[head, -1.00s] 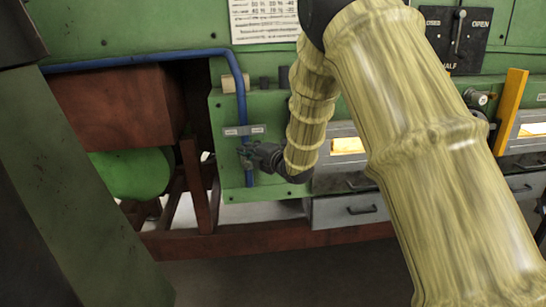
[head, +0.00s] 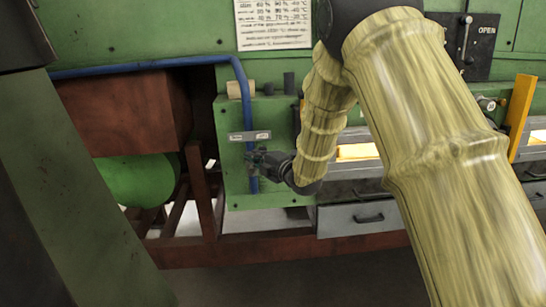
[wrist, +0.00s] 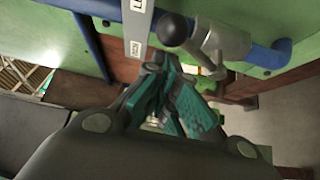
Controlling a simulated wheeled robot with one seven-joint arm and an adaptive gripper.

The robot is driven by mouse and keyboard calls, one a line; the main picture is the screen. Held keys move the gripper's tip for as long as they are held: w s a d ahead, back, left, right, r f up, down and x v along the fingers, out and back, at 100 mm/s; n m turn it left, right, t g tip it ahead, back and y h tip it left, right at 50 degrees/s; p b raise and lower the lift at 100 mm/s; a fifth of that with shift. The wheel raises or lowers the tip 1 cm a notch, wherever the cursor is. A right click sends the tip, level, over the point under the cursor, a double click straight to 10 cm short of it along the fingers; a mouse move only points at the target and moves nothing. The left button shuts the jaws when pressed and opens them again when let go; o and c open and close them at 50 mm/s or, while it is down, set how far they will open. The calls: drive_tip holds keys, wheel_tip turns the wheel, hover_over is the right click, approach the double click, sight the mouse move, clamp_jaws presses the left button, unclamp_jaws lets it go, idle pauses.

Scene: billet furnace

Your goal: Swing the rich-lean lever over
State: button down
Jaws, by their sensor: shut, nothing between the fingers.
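The rich-lean lever shows in the wrist view as a short arm with a black ball knob (wrist: 176,29) on a grey metal valve body (wrist: 226,44). The body sits on a blue pipe (wrist: 272,58). A pale label plate (wrist: 138,28) is beside the knob; part of its lettering is readable. My gripper (wrist: 153,68) has its teal fingers together and empty, just below the knob in the wrist picture; I cannot tell whether they touch. In the head view my gripper (head: 254,160) is just below the label plate (head: 249,136) and hides most of the lever.
The blue pipe (head: 245,100) runs down the green panel (head: 232,185). A glowing furnace slot (head: 358,152) and grey drawers (head: 352,219) are to the right. A rust-red block (head: 120,110) and green cylinder (head: 138,180) are at left. A dark OPEN plate (head: 480,50) is at upper right.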

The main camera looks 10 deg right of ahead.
drive_tip(key=s+d+b, duration=0.2)
drive_tip(key=s+b, duration=0.1)
drive_tip(key=s, duration=0.7)
drive_tip(key=s+d+f+m+g+h+p, duration=0.1)
drive_tip(key=s+f+m+g+h, duration=0.2)
drive_tip(key=f, duration=0.8)
drive_tip(key=s+d+f+m+h+p, duration=0.1)
drive_tip(key=s+f+m+h, duration=0.3)
drive_tip(key=f, duration=0.7)
drive_tip(key=s+d+f+m+g, duration=0.1)
drive_tip(key=s+f+m+g, duration=0.1)
drive_tip(key=s+f+m, duration=0.45)
drive_tip(key=s+f+m+g, duration=0.15)
drive_tip(key=s+f, duration=0.25)
drive_tip(key=f, duration=0.5)
drive_tip(key=s+f+m+g+p, duration=0.1)
drive_tip(key=s+f+m+g, duration=0.2)
drive_tip(key=s, duration=0.9)
drive_tip(key=s+f+m+g+h+p, duration=0.1)
drive_tip(key=s+f+m+g, duration=0.2)
drive_tip(key=s+f, duration=0.4)
drive_tip(key=s+d+f+m+g+h, duration=0.1)
drive_tip(key=s+f+m+g, duration=0.2)
drive_tip(key=s, duration=1.3)
wheel_tip(320, 180, down, 2)
drive_tip(key=shift+s+p, duration=0.3)
drive_tip(key=shift+p, duration=0.1)
